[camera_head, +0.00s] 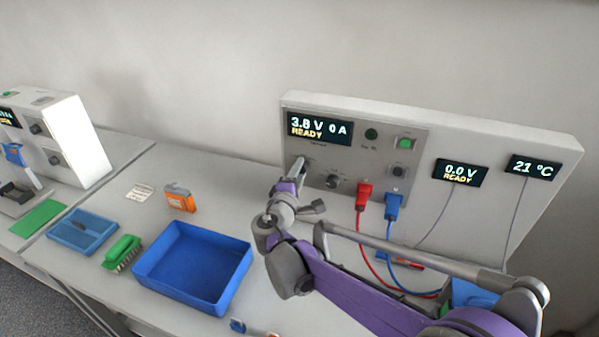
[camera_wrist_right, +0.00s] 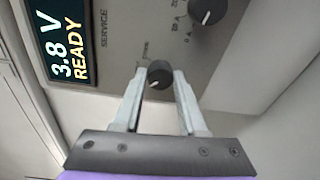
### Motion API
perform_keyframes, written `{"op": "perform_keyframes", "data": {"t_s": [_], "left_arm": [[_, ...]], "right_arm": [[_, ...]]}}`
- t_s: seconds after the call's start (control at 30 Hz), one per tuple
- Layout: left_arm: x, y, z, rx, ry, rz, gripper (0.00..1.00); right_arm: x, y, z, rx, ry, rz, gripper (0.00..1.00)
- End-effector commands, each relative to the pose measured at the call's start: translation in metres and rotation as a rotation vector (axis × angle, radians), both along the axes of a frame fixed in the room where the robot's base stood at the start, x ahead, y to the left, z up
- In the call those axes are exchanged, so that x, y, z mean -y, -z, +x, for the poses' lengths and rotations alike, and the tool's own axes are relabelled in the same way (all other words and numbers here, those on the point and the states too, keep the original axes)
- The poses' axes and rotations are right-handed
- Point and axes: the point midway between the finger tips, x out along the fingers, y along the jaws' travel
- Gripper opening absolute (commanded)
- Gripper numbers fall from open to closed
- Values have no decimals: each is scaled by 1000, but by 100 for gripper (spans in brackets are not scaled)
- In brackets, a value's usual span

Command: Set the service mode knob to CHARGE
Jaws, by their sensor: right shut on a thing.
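The service mode knob (camera_wrist_right: 159,75) is a small black dial with a white pointer mark, on the grey cycler panel (camera_wrist_right: 140,20) below the display. My right gripper (camera_wrist_right: 158,78) is shut on it, one finger on each side. In the right wrist view the pointer mark slants to the lower left; that picture is turned, and the small lettering around the knob is too small to read surely. In the head view my right gripper (camera_head: 299,166) reaches the panel's left lower part and hides the knob. My left gripper is not in view.
A larger dial (camera_head: 333,181) sits right of the knob. Red (camera_head: 363,193) and blue (camera_head: 393,204) plugs with cables are farther right. The display (camera_head: 319,128) reads 3.8 V, 0 A, READY.

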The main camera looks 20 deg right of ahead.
Motion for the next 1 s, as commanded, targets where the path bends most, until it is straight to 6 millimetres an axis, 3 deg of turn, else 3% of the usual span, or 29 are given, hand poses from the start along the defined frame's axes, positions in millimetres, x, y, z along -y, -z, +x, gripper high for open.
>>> {"op": "perform_keyframes", "data": {"t_s": [0.03, 0.17, 0.2, 0.57, 1.0], "left_arm": [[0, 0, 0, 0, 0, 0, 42], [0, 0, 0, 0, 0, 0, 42], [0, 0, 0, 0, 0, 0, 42], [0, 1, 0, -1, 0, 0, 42], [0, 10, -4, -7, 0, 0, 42]], "right_arm": [[0, 0, 0, 0, -1, 0, 46], [0, 0, 0, 0, -1, 0, 70], [0, 0, 0, 0, -1, 0, 71], [-4, 0, -6, 0, -1, 0, 71], [-45, -4, -76, -1, -4, 1, 71]]}}
